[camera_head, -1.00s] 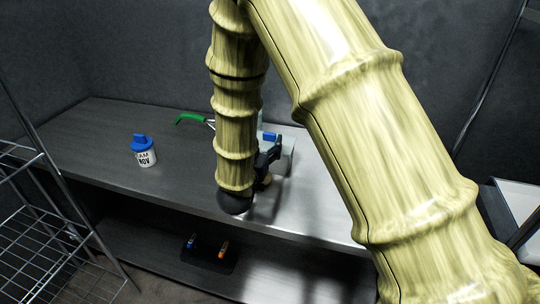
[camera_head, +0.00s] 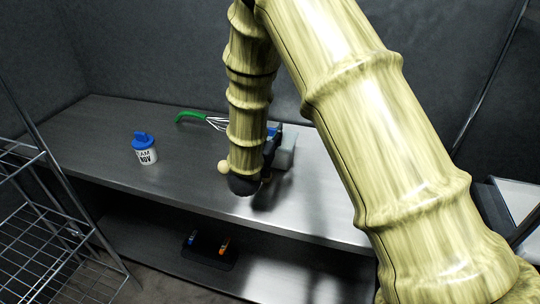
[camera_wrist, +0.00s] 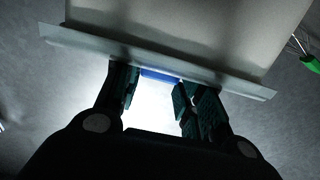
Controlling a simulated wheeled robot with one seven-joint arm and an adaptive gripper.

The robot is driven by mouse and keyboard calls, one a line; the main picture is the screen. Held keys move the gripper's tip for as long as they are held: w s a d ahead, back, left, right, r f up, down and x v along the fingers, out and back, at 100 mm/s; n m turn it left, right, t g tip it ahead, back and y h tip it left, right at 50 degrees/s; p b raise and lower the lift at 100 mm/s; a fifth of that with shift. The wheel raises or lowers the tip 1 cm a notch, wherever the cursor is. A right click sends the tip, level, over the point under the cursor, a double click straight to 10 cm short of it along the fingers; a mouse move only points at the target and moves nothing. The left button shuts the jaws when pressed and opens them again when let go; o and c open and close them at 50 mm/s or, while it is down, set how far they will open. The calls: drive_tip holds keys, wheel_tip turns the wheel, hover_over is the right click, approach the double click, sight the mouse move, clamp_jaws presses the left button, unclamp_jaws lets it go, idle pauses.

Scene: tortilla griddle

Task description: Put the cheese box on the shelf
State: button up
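The cheese box looks like a pale grey box (camera_head: 285,153) with a blue piece on it, standing at or just above the steel table behind my wrist in the head view. In the wrist view the box (camera_wrist: 190,28) fills the top, with a pale flat rim along its near edge. My gripper (camera_wrist: 158,88) has one finger on each side of the blue piece (camera_wrist: 160,76) and appears shut on it. In the head view my gripper (camera_head: 270,155) is partly hidden by my arm. Whether the box touches the table is hidden.
A steel table (camera_head: 110,170) has a lower shelf (camera_head: 140,240) holding a dark tray (camera_head: 208,257) with small blue and orange items. A blue-lidded white shaker (camera_head: 146,152) and green-handled whisk (camera_head: 190,116) are on top. A wire rack (camera_head: 40,225) stands at left.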

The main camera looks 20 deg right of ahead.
clamp_jaws()
drive_tip(key=shift+r, duration=0.1)
drive_tip(key=shift+r, duration=0.1)
